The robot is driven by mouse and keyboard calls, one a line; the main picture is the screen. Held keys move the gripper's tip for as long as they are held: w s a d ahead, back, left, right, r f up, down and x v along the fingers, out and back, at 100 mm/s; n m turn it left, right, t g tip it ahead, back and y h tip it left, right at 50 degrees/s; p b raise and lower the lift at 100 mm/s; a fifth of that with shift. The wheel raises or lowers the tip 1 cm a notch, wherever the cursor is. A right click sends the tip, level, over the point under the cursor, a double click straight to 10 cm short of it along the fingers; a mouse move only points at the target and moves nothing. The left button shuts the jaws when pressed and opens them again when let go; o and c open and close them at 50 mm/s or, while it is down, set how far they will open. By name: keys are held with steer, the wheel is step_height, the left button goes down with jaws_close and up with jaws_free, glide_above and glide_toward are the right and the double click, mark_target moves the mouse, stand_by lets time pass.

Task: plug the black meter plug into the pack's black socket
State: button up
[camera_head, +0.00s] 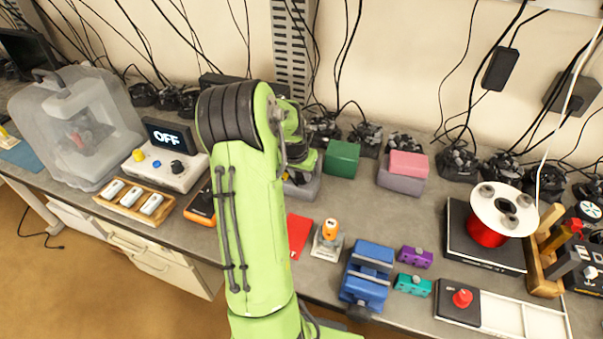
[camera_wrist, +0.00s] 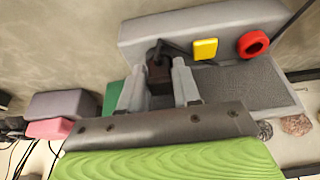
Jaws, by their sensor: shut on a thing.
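My gripper (camera_wrist: 159,84) is shut on a black plug (camera_wrist: 158,70), which shows between its two fingers in the wrist view. The plug is at the upright wall of a grey L-shaped block (camera_wrist: 245,88), which looks like the pack. A yellow tab (camera_wrist: 205,49) and a red ring (camera_wrist: 254,43) are on that wall, to the right of the plug. No black socket is clearly visible; the plug and fingers cover that spot, so I cannot tell whether the plug is seated. In the head view my arm hides the gripper and most of the grey block (camera_head: 303,188).
A green box (camera_head: 341,159) and a pink-topped grey box (camera_head: 403,170) stand right of the gripper. An orange-and-black handheld device (camera_head: 201,206) lies left of my arm. A blue vise (camera_head: 367,272) and a red spool (camera_head: 487,232) are further right. Cables hang behind.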

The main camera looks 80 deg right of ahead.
steer(key=o, duration=0.4)
steer(key=c, duration=0.4)
steer(key=shift+r, duration=0.1)
steer(key=shift+r+p, duration=0.8)
steer(key=shift+r, duration=0.3)
